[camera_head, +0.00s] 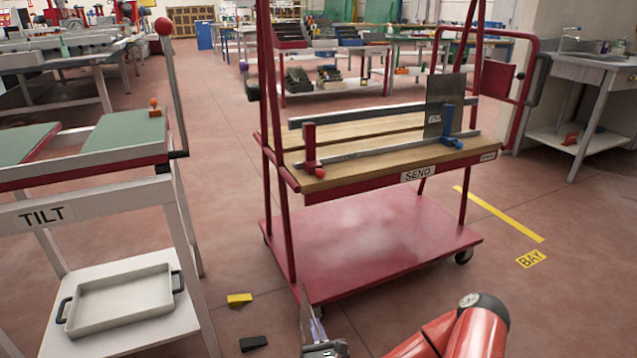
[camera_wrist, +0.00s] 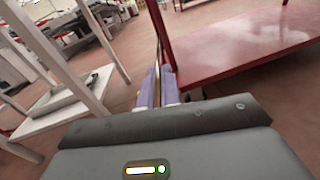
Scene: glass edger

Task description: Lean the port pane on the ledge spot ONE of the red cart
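The red cart (camera_head: 375,240) stands ahead with a wooden ledge (camera_head: 400,155) marked SEND. A grey metal rail (camera_head: 390,148) runs along the ledge. A red clamp-like post (camera_head: 310,150) is at its left end, and a blue one (camera_head: 449,125) is at its right. A dark pane (camera_head: 437,100) stands upright by the blue post. No spot ONE label is readable. My gripper (camera_head: 316,328) is low in front of the cart's left leg. Its purple fingers (camera_wrist: 158,88) are closed on a thin upright pane (camera_head: 304,312), seen nearly edge-on.
A table marked TILT (camera_head: 45,215) stands at left, with a white tray (camera_head: 120,299) on its lower shelf. A yellow wedge (camera_head: 239,299) and a black wedge (camera_head: 253,343) lie on the floor between. A yellow BAY line (camera_head: 498,213) is right of the cart.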

